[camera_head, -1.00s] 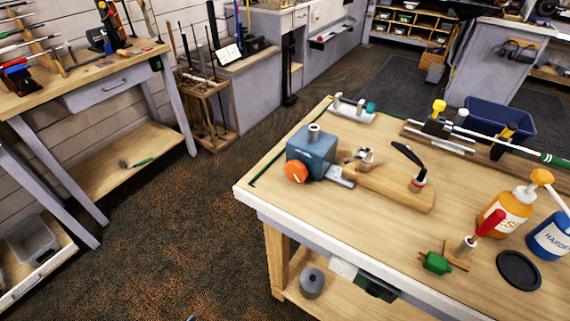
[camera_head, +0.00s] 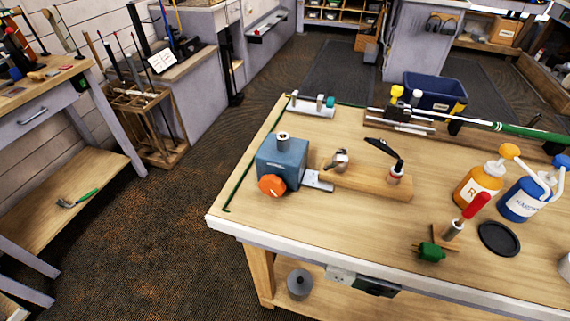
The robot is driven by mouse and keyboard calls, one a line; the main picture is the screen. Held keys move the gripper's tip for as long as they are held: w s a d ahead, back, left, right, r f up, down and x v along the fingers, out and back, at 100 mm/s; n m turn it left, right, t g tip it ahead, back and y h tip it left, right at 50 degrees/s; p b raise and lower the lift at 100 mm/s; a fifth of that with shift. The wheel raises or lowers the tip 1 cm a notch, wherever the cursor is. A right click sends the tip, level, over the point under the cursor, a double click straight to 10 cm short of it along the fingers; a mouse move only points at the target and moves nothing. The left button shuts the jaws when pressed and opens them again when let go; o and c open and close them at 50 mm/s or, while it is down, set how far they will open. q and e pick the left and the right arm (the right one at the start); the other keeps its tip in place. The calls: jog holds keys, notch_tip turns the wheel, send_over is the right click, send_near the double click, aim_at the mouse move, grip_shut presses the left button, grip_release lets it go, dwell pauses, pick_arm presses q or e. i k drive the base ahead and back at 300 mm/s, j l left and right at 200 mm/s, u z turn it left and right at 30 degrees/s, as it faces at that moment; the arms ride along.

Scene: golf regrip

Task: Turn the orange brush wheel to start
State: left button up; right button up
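The orange brush wheel (camera_head: 272,186) is a round knob on the front left of a blue-grey box-shaped machine (camera_head: 284,160). The machine stands near the left corner of the wooden workbench (camera_head: 330,225). A metal plate joins it to a wooden block with a small metal clamp and a black lever on a red-and-white base. Neither of my grippers shows in the view, and nothing touches the orange wheel.
Orange (camera_head: 479,184) and blue (camera_head: 522,198) pump bottles, a black lid (camera_head: 499,239) and a red-handled tool (camera_head: 467,215) stand at the right. A club with a green grip (camera_head: 520,131) lies along the back. Open floor (camera_head: 160,240) lies left of the bench.

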aim_at(272, 185)
jog(key=i+j+z, duration=0.2)
jog(key=j+z, duration=0.25)
jog(key=i+j+z, duration=0.1)
jog(key=j+z, duration=1.25)
jog(key=k+j+z, duration=0.15)
jog(key=j+z, duration=0.3)
jog(key=k+j+z, duration=0.2)
jog(key=j+z, duration=0.25)
jog(key=k+j+z, duration=0.2)
jog(key=j+z, duration=0.25)
jog(key=k+l, duration=0.05)
